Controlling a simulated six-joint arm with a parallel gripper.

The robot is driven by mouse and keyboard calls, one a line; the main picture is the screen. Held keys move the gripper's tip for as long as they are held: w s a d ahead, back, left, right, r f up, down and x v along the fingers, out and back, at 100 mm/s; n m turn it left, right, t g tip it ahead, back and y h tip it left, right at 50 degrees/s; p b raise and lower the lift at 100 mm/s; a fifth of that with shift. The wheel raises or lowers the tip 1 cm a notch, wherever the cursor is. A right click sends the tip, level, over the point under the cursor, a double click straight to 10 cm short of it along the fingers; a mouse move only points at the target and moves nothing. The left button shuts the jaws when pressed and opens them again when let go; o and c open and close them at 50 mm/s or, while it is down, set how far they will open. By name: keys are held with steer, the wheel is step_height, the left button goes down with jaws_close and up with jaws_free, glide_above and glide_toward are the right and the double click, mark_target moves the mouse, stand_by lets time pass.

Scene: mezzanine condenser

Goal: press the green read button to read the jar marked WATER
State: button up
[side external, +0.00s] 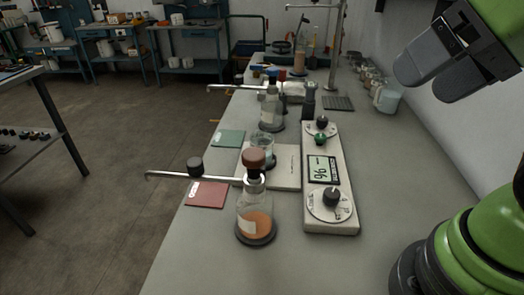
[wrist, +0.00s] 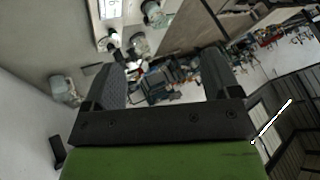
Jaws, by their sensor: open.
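A long white meter panel (side external: 321,215) lies on the bench, with a display (side external: 323,169) showing a "%" sign and a dash. A green button (side external: 320,139) sits on its far part, just below a black knob (side external: 322,122). Left of the panel stand a flask of orange liquid (side external: 255,222) with a brown stopper, a glass jar (side external: 262,152) and a clear bottle (side external: 271,115). Their labels are too small to read, so I cannot tell which is marked WATER. My gripper (side external: 424,84) is open and empty, high to the right of the panel, its fingers also showing in the wrist view (wrist: 163,78).
Long metal rods (side external: 195,177) stick out left past the bench edge. A red mat (side external: 206,194) and a green mat (side external: 228,138) lie left. Several pale jars (side external: 386,98) line the right wall. The bench right of the panel is clear.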

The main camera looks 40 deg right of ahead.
jaws_close()
stand_by(0.3)
stand_by(1.5)
